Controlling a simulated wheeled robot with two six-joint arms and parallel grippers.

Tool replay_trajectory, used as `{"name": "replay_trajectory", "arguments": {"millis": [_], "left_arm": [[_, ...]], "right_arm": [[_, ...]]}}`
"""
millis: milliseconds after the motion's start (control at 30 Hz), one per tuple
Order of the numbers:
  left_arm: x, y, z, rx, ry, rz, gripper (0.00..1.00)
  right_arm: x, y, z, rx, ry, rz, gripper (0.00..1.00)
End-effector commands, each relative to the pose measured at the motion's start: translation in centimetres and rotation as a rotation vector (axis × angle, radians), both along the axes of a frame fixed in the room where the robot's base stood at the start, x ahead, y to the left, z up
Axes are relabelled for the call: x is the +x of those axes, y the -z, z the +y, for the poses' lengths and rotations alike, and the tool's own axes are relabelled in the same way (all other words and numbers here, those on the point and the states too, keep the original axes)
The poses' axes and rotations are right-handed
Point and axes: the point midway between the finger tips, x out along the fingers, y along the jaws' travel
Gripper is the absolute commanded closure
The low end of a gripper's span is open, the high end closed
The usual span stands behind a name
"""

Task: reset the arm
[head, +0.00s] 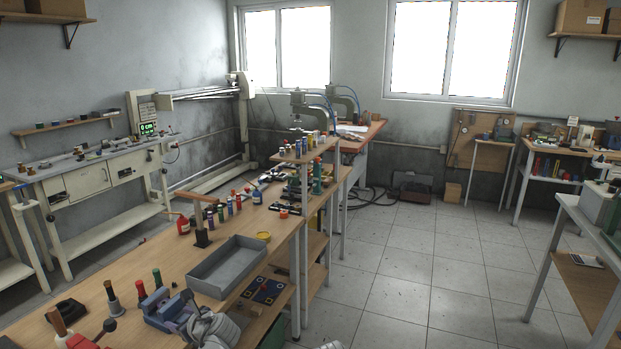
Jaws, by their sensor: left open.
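My left gripper (192,304) shows at the bottom of the head view, low over the front of the long wooden workbench (130,272). Its dark fingers are open, with nothing seen between them. A grey-blue vise-like device (160,308) is close beside it on the left; I cannot tell whether they touch.
A grey open tray (228,268) lies just beyond the left gripper. Dark upright tools (113,297), a wooden-topped stand (201,232) and several small bottles (230,205) crowd the bench. The tiled floor (400,270) to the right is clear.

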Motion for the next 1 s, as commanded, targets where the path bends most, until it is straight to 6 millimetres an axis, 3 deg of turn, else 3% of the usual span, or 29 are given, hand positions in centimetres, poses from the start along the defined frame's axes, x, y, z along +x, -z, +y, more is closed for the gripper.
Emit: {"name": "replay_trajectory", "arguments": {"millis": [267,467,567,800,1000], "left_arm": [[-1.5,1.4,-3.0,-0.232,-0.130,-0.096,0.42],[-3.6,3.1,-6.9,-0.492,-0.314,-0.185,0.42],[-5.3,4.1,-9.9,-0.661,-0.463,-0.231,0.42],[-12.2,6.4,-19.4,-1.039,-1.009,-0.299,0.42],[-17.3,6.7,-25.0,-1.130,-1.385,-0.306,0.42]], "right_arm": [[0.0,-0.9,0.0,0.000,0.000,0.000,0.22],[0.0,-1.8,0.0,0.000,0.000,0.000,0.22],[0.0,-2.4,0.0,0.000,0.000,0.000,0.22],[0.0,-4.3,0.0,0.000,0.000,0.000,0.22],[0.0,-5.2,0.0,0.000,0.000,0.000,0.22]]}}
